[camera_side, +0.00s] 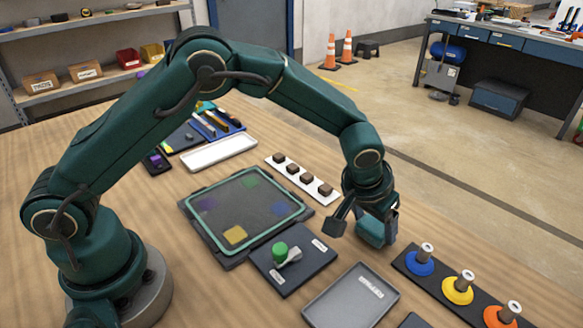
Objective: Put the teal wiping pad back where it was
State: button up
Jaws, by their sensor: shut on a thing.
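The teal wiping pad (371,233) is a small teal block in the side view, to the right of the framed panel. My gripper (364,226) points down and is shut on the pad. The pad is low over the wooden table; I cannot tell whether it touches the wood. The gripper partly hides the pad. The teal-framed dark panel (252,203) lies flat at the middle, with a yellow patch (235,235) and fainter purple, green and blue patches. An empty grey tray (335,297) with a label lies in front of the gripper.
A dark board with a green knob (280,251) lies left of the gripper. Blue (419,265), yellow (457,292) and orange rings on pegs stand at right. Behind are a white strip with several brown blocks (306,178) and a white tray (219,152).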

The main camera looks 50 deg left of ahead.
jog(key=shift+f, duration=0.15)
jog(key=o, duration=1.2)
jog(key=shift+o, duration=0.2)
jog(key=shift+r, duration=0.25)
jog(key=v, duration=1.1)
jog(key=s+a+r, duration=0.6)
jog(key=s+a, duration=0.2)
jog(key=s+a+f+t, duration=0.1)
jog(key=s+a, duration=0.4)
jog(key=s, duration=0.5)
jog(key=shift+s+f, duration=0.25)
jog(key=shift+s, duration=0.15)
